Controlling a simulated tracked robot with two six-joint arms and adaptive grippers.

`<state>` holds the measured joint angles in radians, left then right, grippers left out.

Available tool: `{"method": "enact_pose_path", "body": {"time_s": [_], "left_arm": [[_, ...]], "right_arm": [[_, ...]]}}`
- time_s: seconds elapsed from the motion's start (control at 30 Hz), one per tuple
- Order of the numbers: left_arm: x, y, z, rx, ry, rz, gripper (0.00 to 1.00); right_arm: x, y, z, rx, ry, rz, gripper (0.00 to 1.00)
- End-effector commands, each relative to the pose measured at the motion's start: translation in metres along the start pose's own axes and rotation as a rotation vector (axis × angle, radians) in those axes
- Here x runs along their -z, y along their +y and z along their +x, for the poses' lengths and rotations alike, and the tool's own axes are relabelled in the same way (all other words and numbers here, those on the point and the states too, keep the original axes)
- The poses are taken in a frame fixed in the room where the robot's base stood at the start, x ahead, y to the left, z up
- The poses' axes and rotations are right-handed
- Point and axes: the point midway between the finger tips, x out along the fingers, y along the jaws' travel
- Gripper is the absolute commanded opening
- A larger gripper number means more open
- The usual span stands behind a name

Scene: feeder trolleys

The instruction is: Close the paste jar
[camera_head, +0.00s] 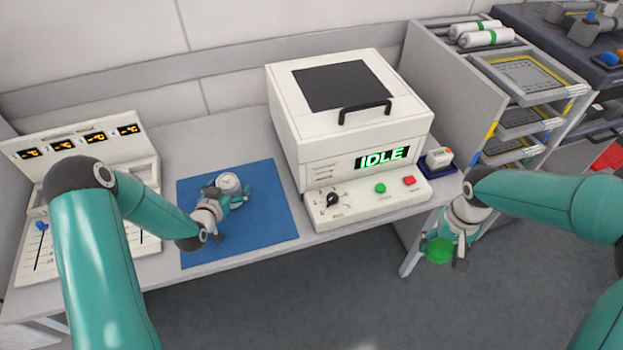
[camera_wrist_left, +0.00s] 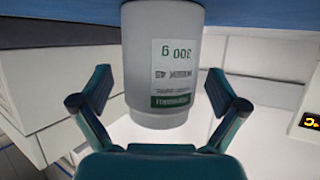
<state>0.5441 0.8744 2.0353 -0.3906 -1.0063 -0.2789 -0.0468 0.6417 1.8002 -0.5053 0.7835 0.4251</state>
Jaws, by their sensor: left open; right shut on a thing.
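The white paste jar (camera_head: 229,182) stands upright on the blue mat, its top pale with no green lid on it. In the left wrist view the jar (camera_wrist_left: 163,55) shows inverted, with a green and white 300 g label. My left gripper (camera_head: 226,196) is open, its two fingers on either side of the jar with gaps visible between them and its wall. My right gripper (camera_head: 450,236) is shut on a green round lid (camera_head: 438,250) and holds it in the air, off the front edge of the table, well to the right of the jar.
The blue mat (camera_head: 262,220) lies on the grey table. A white machine (camera_head: 350,110) reading IDLE stands right of the mat. A white unit with several orange displays (camera_head: 80,140) is at the left. A grey rack (camera_head: 450,90) with trays stands behind the right arm.

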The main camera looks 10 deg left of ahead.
Motion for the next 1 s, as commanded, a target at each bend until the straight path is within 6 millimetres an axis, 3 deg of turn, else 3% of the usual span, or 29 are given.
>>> {"method": "enact_pose_path", "body": {"time_s": [0.2, 0.73, 1.0], "left_arm": [[-0.0001, -0.0001, -0.0003, 0.0, 0.0, 0.0, 0.97], [0.0013, -0.0006, -0.0005, 0.001, 0.003, 0.001, 0.09], [0.0028, -0.0011, -0.0011, 0.001, 0.004, 0.001, 0.08]], "right_arm": [[0.0, -0.0001, 0.0003, 0.0, 0.0, 0.0, 0.56], [0.0002, -0.0004, 0.0002, 0.0, 0.0, -0.001, 0.56], [0.0003, -0.0007, 0.0006, 0.0, 0.0, -0.001, 0.56]]}}
